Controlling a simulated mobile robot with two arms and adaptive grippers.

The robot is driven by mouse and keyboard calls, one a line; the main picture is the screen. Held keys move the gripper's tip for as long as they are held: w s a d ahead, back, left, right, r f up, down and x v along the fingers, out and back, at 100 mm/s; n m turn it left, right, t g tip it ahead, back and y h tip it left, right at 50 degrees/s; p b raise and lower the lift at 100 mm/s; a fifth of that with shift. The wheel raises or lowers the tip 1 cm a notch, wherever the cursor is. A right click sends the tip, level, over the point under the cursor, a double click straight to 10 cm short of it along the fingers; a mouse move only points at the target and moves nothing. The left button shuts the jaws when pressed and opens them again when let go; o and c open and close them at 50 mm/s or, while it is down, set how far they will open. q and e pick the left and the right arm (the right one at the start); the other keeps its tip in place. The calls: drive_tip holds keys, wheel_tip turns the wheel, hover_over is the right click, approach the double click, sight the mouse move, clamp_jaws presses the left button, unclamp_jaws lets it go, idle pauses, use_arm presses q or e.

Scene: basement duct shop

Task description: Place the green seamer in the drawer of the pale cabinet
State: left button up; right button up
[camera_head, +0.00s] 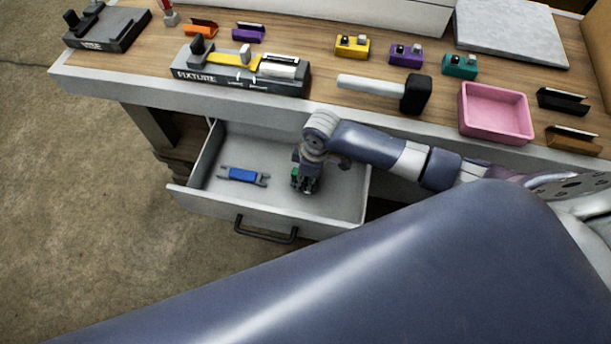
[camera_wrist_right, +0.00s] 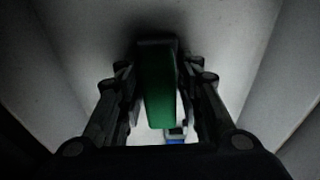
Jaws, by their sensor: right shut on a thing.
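The green seamer shows between the fingers in the right wrist view (camera_wrist_right: 158,90), and a small green bit of it shows in the head view (camera_head: 295,177). My right gripper (camera_head: 306,186) is shut on it, inside the open drawer (camera_head: 345,205) of the pale cabinet. In the wrist view the right gripper's fingers (camera_wrist_right: 160,95) lie on both sides of the seamer, close over the drawer's pale floor. I cannot tell whether the seamer touches the floor. My left gripper is not in view.
A blue tool (camera_head: 242,175) lies in the left part of the drawer; its blue part also shows in the wrist view (camera_wrist_right: 175,134). The worktop above holds a grey fixture (camera_head: 220,80), a mallet (camera_head: 415,94) and a pink tray (camera_head: 495,132). The drawer floor is clear right of the gripper.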

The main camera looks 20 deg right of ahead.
drive_tip(key=o, duration=1.1)
drive_tip(key=shift+f, duration=0.15)
drive_tip(key=shift+c, duration=0.2)
drive_tip(key=r, duration=0.4)
drive_tip(key=d+r+p, duration=0.1)
drive_tip(key=r, duration=0.3)
drive_tip(key=s+r, duration=0.1)
drive_tip(key=r, duration=0.3)
drive_tip(key=shift+d+r, duration=0.15)
drive_tip(key=shift+d, duration=0.1)
